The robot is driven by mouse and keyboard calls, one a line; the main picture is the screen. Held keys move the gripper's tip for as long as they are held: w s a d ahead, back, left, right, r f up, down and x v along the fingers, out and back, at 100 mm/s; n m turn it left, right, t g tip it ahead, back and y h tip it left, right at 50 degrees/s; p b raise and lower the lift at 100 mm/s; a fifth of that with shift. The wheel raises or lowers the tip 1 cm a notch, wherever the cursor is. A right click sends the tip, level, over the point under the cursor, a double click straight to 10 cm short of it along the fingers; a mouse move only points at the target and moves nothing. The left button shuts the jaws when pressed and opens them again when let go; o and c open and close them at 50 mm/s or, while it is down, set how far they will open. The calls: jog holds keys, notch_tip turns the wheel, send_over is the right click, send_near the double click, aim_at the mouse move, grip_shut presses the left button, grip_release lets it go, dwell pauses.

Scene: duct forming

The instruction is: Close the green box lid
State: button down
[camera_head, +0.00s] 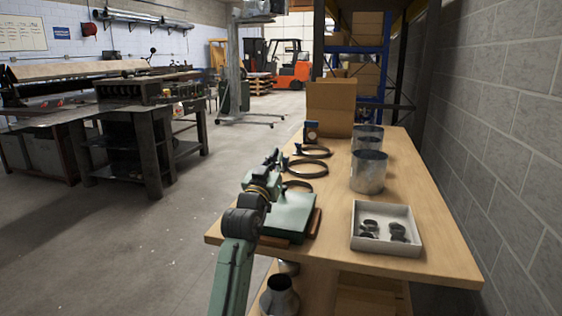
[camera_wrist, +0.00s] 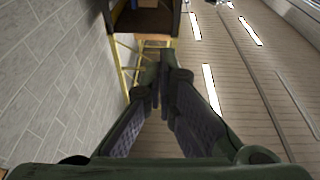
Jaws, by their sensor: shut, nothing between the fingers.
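The green box (camera_head: 290,214) is on the near left part of the wooden table, with brown wood showing along its right and front edges. Its green top looks flat and lies low; I cannot tell whether the lid is fully seated. My arm hides its left side. My gripper (camera_head: 276,156) is above and beyond the box, apart from it. In the wrist view my gripper (camera_wrist: 165,60) has its fingertips together with nothing between them. That view faces the wall and ceiling, and the box is not in it.
A white tray (camera_head: 357,243) with dark fittings stands right of the box on the table (camera_head: 440,255). Black rings (camera_head: 313,167) lie beyond the box. Metal cylinders (camera_head: 369,172) and a cardboard box (camera_head: 331,106) stand farther back. A grey block wall (camera_head: 500,130) runs along the right.

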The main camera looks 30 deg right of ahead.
jog(key=w+d+f+g+y+p, duration=0.1)
jog(key=f, duration=0.1)
jog(key=w+d+f+g+y+p, duration=0.1)
jog(key=d+f+p, duration=0.1)
jog(key=w+d+f+g+y+p, duration=0.1)
jog(key=w+f, duration=0.1)
jog(key=shift+d+y+p, duration=0.25)
jog(key=shift+y+p, duration=0.05)
jog(key=shift+p, duration=0.1)
jog(key=shift+w+d+f+g+y+p, duration=0.2)
jog(key=shift+f+y+p, duration=0.15)
jog(key=shift+f, duration=0.35)
jog(key=shift+w+d+f+g+y+p, duration=0.1)
jog(key=shift+d+f+g+y+p, duration=0.15)
jog(key=shift+f, duration=0.4)
jog(key=shift+a+r, duration=0.1)
jog(key=shift+r, duration=0.3)
jog(key=s+a+r+b, duration=0.2)
jog(key=s+a+r, duration=0.2)
jog(key=r, duration=0.6)
jog(key=shift+s+a, duration=0.3)
jog(key=shift+a, duration=0.8)
